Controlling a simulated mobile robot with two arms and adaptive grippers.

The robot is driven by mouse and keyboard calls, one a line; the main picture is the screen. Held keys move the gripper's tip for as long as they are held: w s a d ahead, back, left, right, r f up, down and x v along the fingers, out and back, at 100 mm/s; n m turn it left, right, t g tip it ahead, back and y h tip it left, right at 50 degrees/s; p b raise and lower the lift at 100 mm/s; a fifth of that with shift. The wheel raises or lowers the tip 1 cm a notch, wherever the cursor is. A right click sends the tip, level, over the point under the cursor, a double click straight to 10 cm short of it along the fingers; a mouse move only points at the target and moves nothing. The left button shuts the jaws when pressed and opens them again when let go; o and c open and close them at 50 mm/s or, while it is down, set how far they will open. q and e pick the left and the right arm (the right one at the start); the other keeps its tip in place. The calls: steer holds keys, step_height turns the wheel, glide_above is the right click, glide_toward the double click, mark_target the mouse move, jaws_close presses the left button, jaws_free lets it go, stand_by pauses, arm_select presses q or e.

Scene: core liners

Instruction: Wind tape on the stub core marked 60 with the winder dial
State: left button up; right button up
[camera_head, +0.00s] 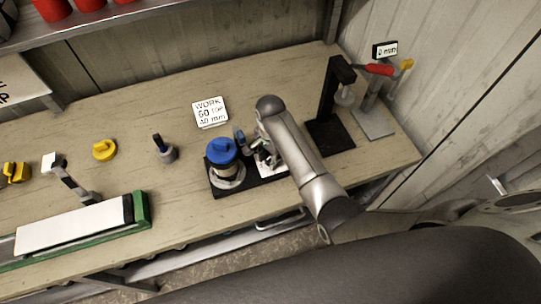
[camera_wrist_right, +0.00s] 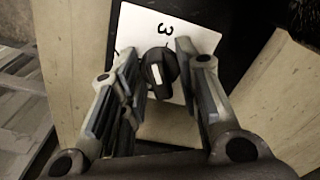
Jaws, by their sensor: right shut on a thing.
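The winder has a black base (camera_head: 215,190) on the bench. A blue-topped upright piece (camera_head: 221,151) stands at its left on a pale round flange (camera_head: 228,178); no 60 mark can be read on it. The winder dial is a black knob with a white pointer (camera_wrist_right: 158,72) on a white plate (camera_wrist_right: 152,24) marked 3. My right gripper (camera_wrist_right: 157,88) is shut on the dial, one finger on each side of it. In the head view my right gripper (camera_head: 267,157) is over the right part of the winder. My left gripper is out of view.
A sign (camera_head: 210,111) reads WORK 60 TOP 40 mm. A black stand (camera_head: 332,100) and a red-handled device (camera_head: 378,95) with a 0 mm display stand at right. A yellow piece (camera_head: 104,150), a small grey piece (camera_head: 168,153) and a green-edged white board (camera_head: 75,225) lie left.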

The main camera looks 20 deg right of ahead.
steer(key=shift+w+r+m, duration=0.15)
steer(key=shift+m, duration=0.35)
steer(key=o, duration=0.6)
steer(key=shift+o, duration=0.2)
step_height(320, 180, up, 12)
stand_by(0.3)
